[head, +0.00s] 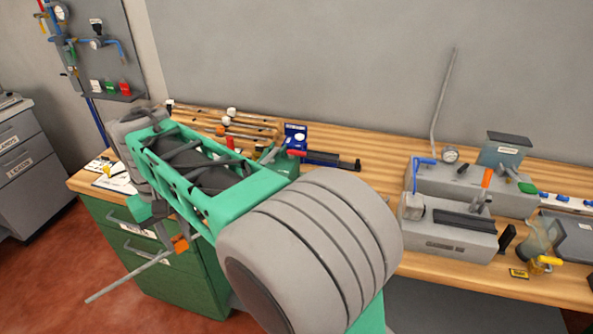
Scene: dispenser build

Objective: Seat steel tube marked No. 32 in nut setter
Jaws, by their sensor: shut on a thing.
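My gripper (163,232), partly hidden behind my green and grey arm, is shut on a thin steel tube (125,278). The tube sticks out low to the left, tilted, over the front of the green drawer cabinet. An orange piece (180,244) sits by the fingers at the tube's upper end. No number is readable on the tube. I cannot tell for sure which device is the nut setter. On the bench at right stands a grey fixture (420,233) with a slotted block, a blue lever and a gauge. Another thin rod (442,105) rises from behind it.
The wooden bench (385,185) runs along the grey wall. A rack of tools (215,120) and a blue device (296,136) stand behind my arm. A yellow-handled jug (541,250) is at right. A pegboard panel (100,45) with valves hangs at upper left. Red floor is free at lower left.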

